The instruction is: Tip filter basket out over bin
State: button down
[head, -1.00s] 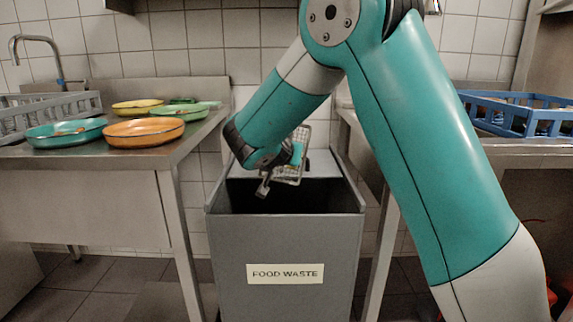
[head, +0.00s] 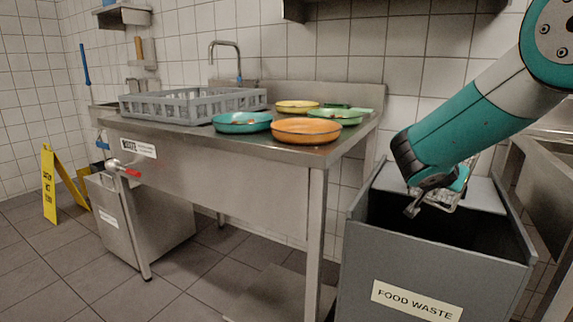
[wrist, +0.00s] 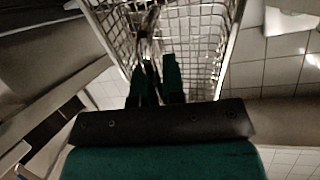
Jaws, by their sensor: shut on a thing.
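The filter basket is a wire-mesh basket (head: 447,200), partly hidden behind my wrist in the head view. My gripper (head: 461,179) is shut on it and holds it over the open top of the grey bin (head: 450,268), labelled FOOD WASTE. In the wrist view the basket's mesh (wrist: 203,38) spreads beyond my dark green gripper fingers (wrist: 160,80). Its wires are seen at a slant, and tiles show through them. I cannot tell whether any scraps are in it. The bin's inside is dark, and its contents are hidden.
A steel table (head: 230,180) stands left of the bin, bearing a grey rack (head: 190,105), a teal dish (head: 241,122), an orange dish (head: 306,130) and others. A yellow floor sign (head: 50,185) stands far left. Another steel counter (head: 550,165) is right of the bin.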

jog(key=r+p, duration=0.1)
jog(key=p, duration=0.2)
jog(key=shift+d+r+g+y+p, duration=0.1)
jog(key=shift+g+y+p, duration=0.3)
jog(key=g+y+p, duration=0.1)
jog(key=p, duration=0.5)
jog(key=g+y+p, duration=0.1)
jog(key=g+p, duration=0.1)
jog(key=p, duration=0.4)
jog(key=shift+w+d+n+g+y, duration=0.1)
jog(key=shift+w+n+g+y, duration=0.2)
jog(key=shift+d, duration=0.1)
